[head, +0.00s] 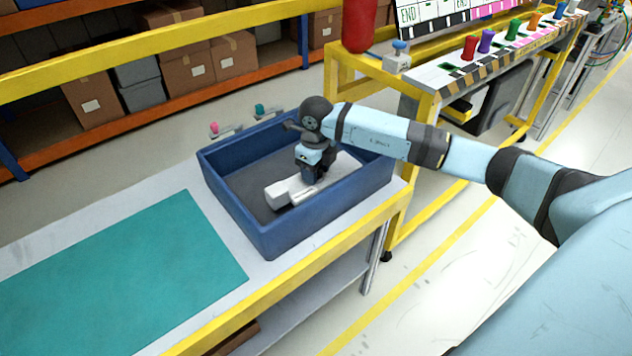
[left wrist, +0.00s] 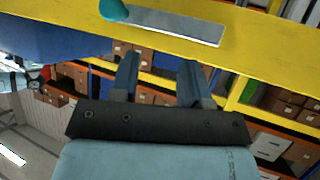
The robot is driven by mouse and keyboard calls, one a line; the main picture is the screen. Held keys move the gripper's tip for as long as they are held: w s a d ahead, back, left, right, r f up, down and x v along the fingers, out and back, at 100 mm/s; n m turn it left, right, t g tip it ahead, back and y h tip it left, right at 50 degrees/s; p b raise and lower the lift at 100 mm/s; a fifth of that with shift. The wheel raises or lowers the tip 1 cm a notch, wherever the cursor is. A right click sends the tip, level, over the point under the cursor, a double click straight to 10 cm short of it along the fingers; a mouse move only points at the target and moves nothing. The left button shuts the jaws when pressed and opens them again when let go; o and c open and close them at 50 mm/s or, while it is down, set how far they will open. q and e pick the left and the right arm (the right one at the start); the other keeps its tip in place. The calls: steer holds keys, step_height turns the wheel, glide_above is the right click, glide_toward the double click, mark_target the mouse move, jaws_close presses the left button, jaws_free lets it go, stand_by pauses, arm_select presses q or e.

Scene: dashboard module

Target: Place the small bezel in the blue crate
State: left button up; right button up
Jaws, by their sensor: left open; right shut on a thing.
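The blue crate (head: 236,210) stands on the right end of the table in the head view. A white, long, stepped piece, which looks to be the small bezel (head: 281,194), is inside the crate's walls, low over its dark floor. My right gripper (head: 309,177) reaches down into the crate and is shut on this piece. I cannot tell whether the piece touches the floor; the gripper hides part of it. My left gripper (left wrist: 160,68) shows only in the left wrist view, open with nothing between its fingers. A blue surface, probably the crate (left wrist: 50,40), shows there.
A teal mat (head: 110,275) covers the table left of the crate. Pink (head: 214,127) and teal (head: 259,109) knobs on small plates are at the table's back edge. A yellow-framed station (head: 425,90) with a red cylinder (head: 359,25) stands beyond. Shelves with boxes (head: 190,60) are behind.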

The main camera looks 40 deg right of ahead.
steer(key=shift+f, duration=1.85)
steer(key=shift+f+b, duration=0.1)
steer(key=shift+b, duration=0.2)
steer(key=o, duration=1)
steer(key=shift+o, duration=0.2)
step_height(320, 180, up, 12)
steer(key=shift+r+p, duration=0.1)
steer(key=shift+p, duration=0.85)
